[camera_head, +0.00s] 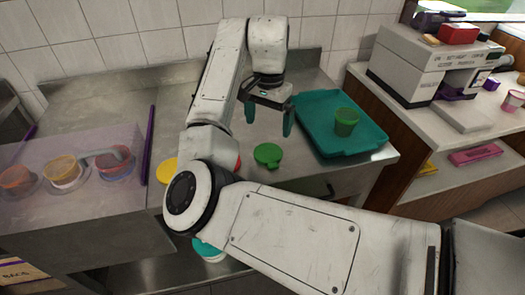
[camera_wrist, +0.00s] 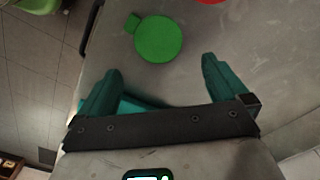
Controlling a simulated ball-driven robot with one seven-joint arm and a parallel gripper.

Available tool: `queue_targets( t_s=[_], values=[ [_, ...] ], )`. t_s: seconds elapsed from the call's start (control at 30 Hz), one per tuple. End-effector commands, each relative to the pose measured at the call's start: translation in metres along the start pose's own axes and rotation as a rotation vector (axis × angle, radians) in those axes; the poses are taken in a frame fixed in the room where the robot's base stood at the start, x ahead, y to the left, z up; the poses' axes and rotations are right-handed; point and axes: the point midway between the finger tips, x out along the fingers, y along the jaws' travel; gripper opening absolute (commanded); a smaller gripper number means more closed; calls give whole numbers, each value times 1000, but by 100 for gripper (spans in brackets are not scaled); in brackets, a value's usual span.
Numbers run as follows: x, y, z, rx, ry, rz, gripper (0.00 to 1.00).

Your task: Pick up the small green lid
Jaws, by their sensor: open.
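The small green lid (camera_head: 268,155) is round with a short tab and lies flat on the metal counter. In the wrist view the green lid (camera_wrist: 158,40) is just beyond the fingertips, roughly centred between them. My gripper (camera_head: 268,119) has teal fingers, which point down over the counter behind the lid. In the wrist view my gripper (camera_wrist: 162,68) is open, with nothing between the fingers. The lid is apart from both fingers and fully visible.
A teal tray (camera_head: 315,110) holding a green cup (camera_head: 346,122) stands right of the lid. Yellow (camera_head: 168,171) and red (camera_head: 238,163) items, partly hidden by my arm, lie left. A transparent case (camera_head: 100,205) holds several cups. The counter's front edge is near the lid.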

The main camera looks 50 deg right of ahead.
Motion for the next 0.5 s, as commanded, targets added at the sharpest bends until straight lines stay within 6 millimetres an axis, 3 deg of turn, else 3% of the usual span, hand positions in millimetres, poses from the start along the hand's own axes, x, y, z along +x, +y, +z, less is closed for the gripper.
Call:
queue_targets(
  t_s=[0.2,0.5],
  values=[
    [31,0,0,-1,1,2,100],
    [58,2,2,-2,0,1,100]
  ],
)
